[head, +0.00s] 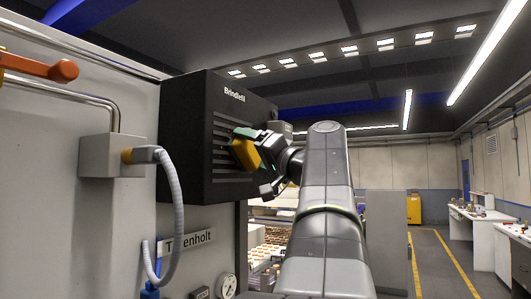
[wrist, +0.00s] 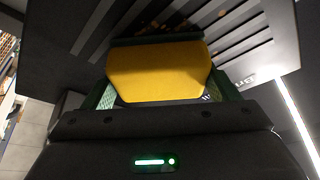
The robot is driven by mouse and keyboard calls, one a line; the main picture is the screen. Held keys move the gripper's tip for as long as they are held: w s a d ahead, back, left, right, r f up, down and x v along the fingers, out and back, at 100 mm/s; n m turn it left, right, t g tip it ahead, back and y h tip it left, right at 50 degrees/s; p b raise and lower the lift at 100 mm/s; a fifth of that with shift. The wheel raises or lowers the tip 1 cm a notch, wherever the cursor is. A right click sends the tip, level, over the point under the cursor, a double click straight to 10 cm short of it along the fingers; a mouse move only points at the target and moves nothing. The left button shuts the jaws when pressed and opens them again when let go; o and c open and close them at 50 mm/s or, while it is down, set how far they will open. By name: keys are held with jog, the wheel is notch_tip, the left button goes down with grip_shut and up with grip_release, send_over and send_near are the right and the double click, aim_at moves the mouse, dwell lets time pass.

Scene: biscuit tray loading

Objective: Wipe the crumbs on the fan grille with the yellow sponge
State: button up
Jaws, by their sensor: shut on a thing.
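The yellow sponge (head: 245,154) is held in my gripper (head: 249,146) in front of the black box's slotted face. In the wrist view the sponge (wrist: 158,73) fills the space between the fingers. The fan grille (head: 219,150) is a set of dark slots on the side of the black box; its slots (wrist: 215,38) also show beyond the sponge in the wrist view. Small brownish specks like crumbs (wrist: 222,14) show faintly among the slots. The sponge is at or very near the grille; I cannot tell whether it touches. It hides part of the slots.
The black box (head: 190,130) juts from a grey cabinet wall (head: 50,180). A grey hose (head: 173,200) with a connector and an orange-ended lever (head: 62,70) are at the left. Trays of biscuits (head: 268,257) lie below the box. An aisle is open at the right.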

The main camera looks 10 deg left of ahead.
aim_at(230, 137)
jog(key=shift+s+a+b, duration=0.4)
jog(key=shift+s+a, duration=0.1)
jog(key=shift+s, duration=0.8)
jog(key=shift+s+a+b, duration=0.4)
jog(key=shift+s+a, duration=0.05)
jog(key=shift+s, duration=0.8)
jog(key=shift+s+a+b, duration=0.4)
jog(key=shift+s+a, duration=0.1)
jog(key=shift+s, duration=0.8)
jog(key=shift+r+p, duration=0.6)
jog(key=shift+r, duration=0.25)
jog(key=shift+w+d+f+b, duration=0.15)
jog(key=shift+w+d, duration=0.2)
jog(key=shift+w, duration=0.45)
jog(key=shift+w+d+b, duration=0.15)
jog(key=shift+w+d, duration=0.15)
jog(key=shift+w, duration=0.5)
jog(key=shift+w+d, duration=0.3)
jog(key=shift+w, duration=0.45)
jog(key=shift+w+d, duration=0.25)
jog(key=shift+w, duration=0.45)
jog(key=shift+w+d, duration=0.3)
jog(key=shift+w, duration=0.45)
jog(key=s+d+b, duration=0.1)
jog(key=s+d, duration=0.1)
jog(key=d, duration=0.3)
jog(key=shift+d+b, duration=0.3)
jog(key=shift+b, duration=0.05)
jog(key=shift+s+d, duration=0.1)
jog(key=shift+d, duration=0.05)
